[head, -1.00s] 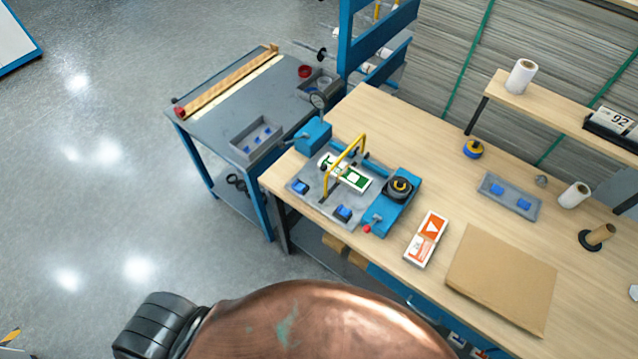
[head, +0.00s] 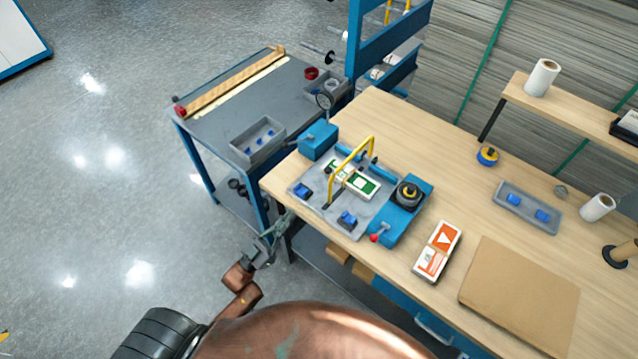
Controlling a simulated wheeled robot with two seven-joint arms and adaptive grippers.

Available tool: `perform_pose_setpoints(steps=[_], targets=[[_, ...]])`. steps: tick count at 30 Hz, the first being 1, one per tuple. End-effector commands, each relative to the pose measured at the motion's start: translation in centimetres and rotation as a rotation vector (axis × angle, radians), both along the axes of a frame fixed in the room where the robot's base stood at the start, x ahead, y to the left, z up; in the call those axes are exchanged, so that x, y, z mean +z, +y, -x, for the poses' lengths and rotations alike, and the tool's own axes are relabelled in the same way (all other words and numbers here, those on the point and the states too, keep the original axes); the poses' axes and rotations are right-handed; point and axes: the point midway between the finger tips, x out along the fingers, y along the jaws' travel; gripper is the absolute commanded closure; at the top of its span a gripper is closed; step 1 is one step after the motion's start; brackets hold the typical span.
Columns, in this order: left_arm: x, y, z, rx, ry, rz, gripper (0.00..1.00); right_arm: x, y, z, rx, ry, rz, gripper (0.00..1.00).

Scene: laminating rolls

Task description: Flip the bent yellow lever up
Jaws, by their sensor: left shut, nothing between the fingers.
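The bent yellow lever (head: 346,166) rises like a narrow hoop over a grey plate fixture (head: 325,210) at the near left corner of the wooden workbench. A white and green card (head: 362,188) lies on the plate behind and under it. My left gripper (head: 283,220) is beside the bench's near left corner, left of and below the fixture in the picture, apart from the lever. It is shut and empty. My right gripper is out of view.
On the fixture are a blue block (head: 318,139), a black round knob (head: 408,195) and a red-tipped handle (head: 375,238). An orange and white box (head: 437,251) and a brown cardboard sheet (head: 520,295) lie to the right. A grey cart (head: 215,115) stands left.

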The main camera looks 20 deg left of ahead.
Motion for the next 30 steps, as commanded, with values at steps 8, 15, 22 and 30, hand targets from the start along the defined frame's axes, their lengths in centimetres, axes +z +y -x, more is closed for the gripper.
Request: perform_pose_setpoints(steps=[8,15,22,30], targets=[[2.4,-0.5,0.8,-0.032,-0.068,0.017,1.0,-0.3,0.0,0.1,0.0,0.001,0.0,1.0],[2.5,-0.5,0.6,-0.031,-0.067,0.017,1.0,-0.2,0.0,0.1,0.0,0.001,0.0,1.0],[4.0,-1.5,-1.3,-0.031,-0.07,0.018,1.0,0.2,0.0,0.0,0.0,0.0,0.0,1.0],[7.1,-3.7,-5.4,-0.031,-0.069,0.018,1.0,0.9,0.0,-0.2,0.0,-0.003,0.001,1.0]])
